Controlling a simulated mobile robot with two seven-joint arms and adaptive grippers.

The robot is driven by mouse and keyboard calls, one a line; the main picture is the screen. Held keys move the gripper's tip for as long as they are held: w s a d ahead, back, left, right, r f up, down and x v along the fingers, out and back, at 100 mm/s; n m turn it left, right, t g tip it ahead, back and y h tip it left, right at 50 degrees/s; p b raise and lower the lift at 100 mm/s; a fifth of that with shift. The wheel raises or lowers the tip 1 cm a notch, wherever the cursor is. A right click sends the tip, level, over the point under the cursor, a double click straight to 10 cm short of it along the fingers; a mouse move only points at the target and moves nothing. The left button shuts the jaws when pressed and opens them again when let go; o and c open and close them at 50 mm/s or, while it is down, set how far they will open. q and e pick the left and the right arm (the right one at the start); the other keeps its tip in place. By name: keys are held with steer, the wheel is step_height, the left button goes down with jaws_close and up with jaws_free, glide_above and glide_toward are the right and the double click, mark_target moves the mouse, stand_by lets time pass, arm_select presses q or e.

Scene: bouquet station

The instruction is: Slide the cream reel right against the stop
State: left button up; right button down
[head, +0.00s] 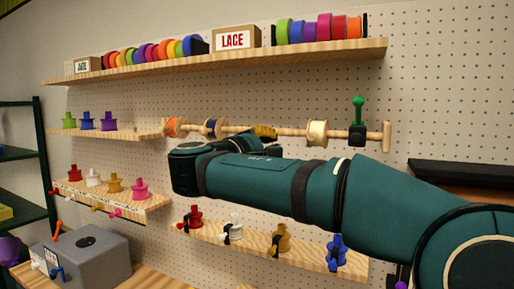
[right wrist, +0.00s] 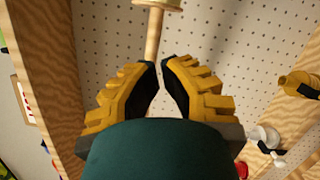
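The cream reel (head: 317,132) sits on a horizontal wooden rod (head: 290,131), left of the stop (head: 357,135), a black block with a green knob. A short bare stretch of rod lies between reel and stop. My right gripper (head: 265,132) is at the rod, left of the cream reel and apart from it; its arm hides part of it. In the right wrist view, the yellow-backed fingers (right wrist: 158,68) are close together with a narrow gap at the rod. I cannot tell whether they grip it. The reel (right wrist: 160,4) shows at the top edge. My left gripper is not in view.
An orange reel (head: 175,127) and a dark blue reel (head: 212,127) sit farther left on the rod. A shelf with ribbon rolls (head: 230,65) runs above. Below, a shelf (head: 300,255) holds several coloured spools. The pegboard (head: 440,90) is behind.

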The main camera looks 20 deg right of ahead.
mark_target(324, 137)
steer(key=d, duration=0.1)
steer(key=s+d+r, duration=0.1)
steer(key=d, duration=0.2)
steer(key=shift+s+d+r, duration=0.2)
steer(key=shift+s+d, duration=0.1)
steer(key=shift+d, duration=0.1)
steer(key=s+d, duration=0.1)
steer(key=s, duration=0.1)
steer(key=s+d+b, duration=0.1)
steer(key=d, duration=0.1)
steer(key=shift+s, duration=0.4)
steer(key=shift+d+b, duration=0.1)
steer(key=shift+b, duration=0.2)
